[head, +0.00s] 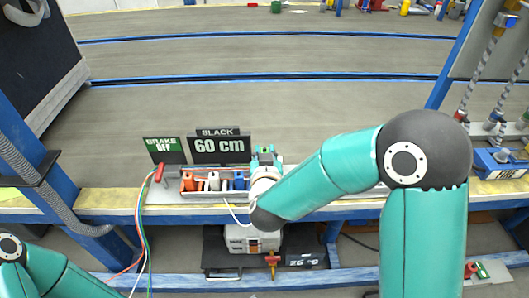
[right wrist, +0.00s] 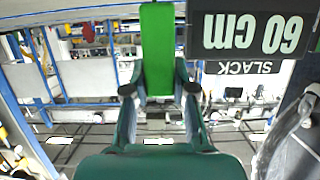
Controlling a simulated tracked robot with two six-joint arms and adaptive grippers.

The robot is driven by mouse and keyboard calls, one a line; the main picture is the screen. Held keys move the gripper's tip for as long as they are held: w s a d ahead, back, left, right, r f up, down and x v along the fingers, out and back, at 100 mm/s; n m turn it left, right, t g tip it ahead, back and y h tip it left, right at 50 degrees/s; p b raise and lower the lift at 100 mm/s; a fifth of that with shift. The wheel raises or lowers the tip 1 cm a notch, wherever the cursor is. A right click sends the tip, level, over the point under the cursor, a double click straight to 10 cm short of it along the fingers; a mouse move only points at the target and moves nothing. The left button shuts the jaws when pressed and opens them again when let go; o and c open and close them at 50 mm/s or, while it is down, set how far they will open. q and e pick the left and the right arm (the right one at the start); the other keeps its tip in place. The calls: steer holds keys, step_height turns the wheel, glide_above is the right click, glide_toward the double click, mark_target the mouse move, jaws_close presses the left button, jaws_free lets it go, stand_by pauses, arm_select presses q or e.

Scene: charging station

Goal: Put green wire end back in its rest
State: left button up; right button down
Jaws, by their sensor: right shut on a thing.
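My right gripper (head: 265,156) is at the right end of a grey rest tray (head: 205,198) on the bench edge. In the right wrist view, the right gripper (right wrist: 159,92) is shut on the green wire end (right wrist: 157,45), a bright green block between its two fingers. Orange (head: 188,181), white (head: 213,181) and blue (head: 239,180) wire ends stand in a row in the tray, left of my right gripper. My gripper and arm hide the tray's right end, so I cannot tell whether the green end touches its rest. My left gripper is out of view.
The "60 cm" slack sign (head: 218,148) and the "brake off" sign (head: 165,149) stand just behind the tray. A red-ended cable (head: 160,172) and thin coloured wires hang at its left. A blue post (head: 455,60) rises at right.

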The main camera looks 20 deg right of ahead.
steer(key=shift+f+b, duration=2.1)
steer(key=shift+f, duration=0.55)
steer(key=shift+f+b, duration=1.9)
steer(key=shift+f, duration=0.1)
steer(key=c, duration=0.9)
jaws_free()
steer(key=shift+o, duration=0.2)
steer(key=v, duration=0.7)
steer(key=shift+s, duration=0.3)
steer(key=shift+a, duration=0.1)
